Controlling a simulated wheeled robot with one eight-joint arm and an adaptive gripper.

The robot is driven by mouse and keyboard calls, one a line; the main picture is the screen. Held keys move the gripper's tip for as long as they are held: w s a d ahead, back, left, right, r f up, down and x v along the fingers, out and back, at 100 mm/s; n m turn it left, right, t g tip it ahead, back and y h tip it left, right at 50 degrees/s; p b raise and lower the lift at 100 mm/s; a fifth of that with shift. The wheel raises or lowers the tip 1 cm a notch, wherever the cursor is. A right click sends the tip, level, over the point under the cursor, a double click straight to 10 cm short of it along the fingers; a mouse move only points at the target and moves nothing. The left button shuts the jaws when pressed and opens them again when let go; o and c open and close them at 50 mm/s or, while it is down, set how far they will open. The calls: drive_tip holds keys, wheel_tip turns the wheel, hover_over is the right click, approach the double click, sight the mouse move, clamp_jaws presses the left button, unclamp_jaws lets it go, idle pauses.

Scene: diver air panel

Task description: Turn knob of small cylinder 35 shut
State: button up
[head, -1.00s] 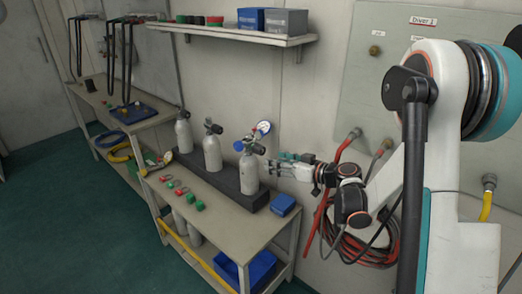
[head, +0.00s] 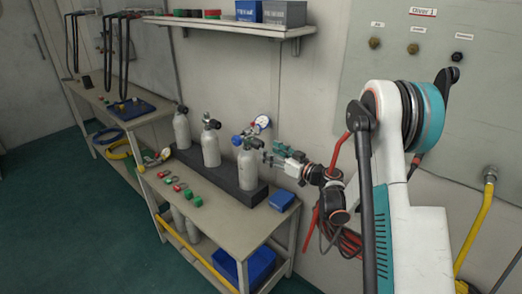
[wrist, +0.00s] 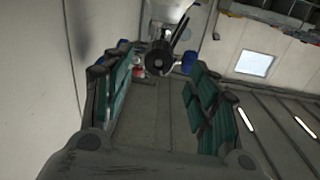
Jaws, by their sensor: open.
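Three small grey cylinders with black valve tops stand upright in a dark rack (head: 228,182) on the bench: a left one (head: 182,131), a middle one (head: 211,150) and a right one (head: 248,172). No number is legible, so I cannot tell which is 35. The right one has a blue fitting and a round gauge (head: 262,122) at its valve (head: 246,141). My gripper (head: 267,152) is open, just right of that valve. In the wrist view, a round black knob (wrist: 158,60) shows beyond and between the open green-padded fingers of my gripper (wrist: 160,88). Contact is not visible.
A blue box (head: 282,200) sits on the bench (head: 222,228) right of the rack. Red and green small parts (head: 186,193) lie in front. A shelf (head: 240,27) with boxes hangs above. The wall panel (head: 400,80) and red hoses (head: 338,240) are close to my arm.

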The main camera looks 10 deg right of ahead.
sight(262, 146)
drive_tip(key=b+x, duration=0.1)
drive_tip(key=x, duration=0.4)
drive_tip(key=shift+w+a, duration=0.15)
drive_tip(key=shift+w, duration=0.1)
drive_tip(key=shift+c, duration=0.3)
drive_tip(key=c, duration=1)
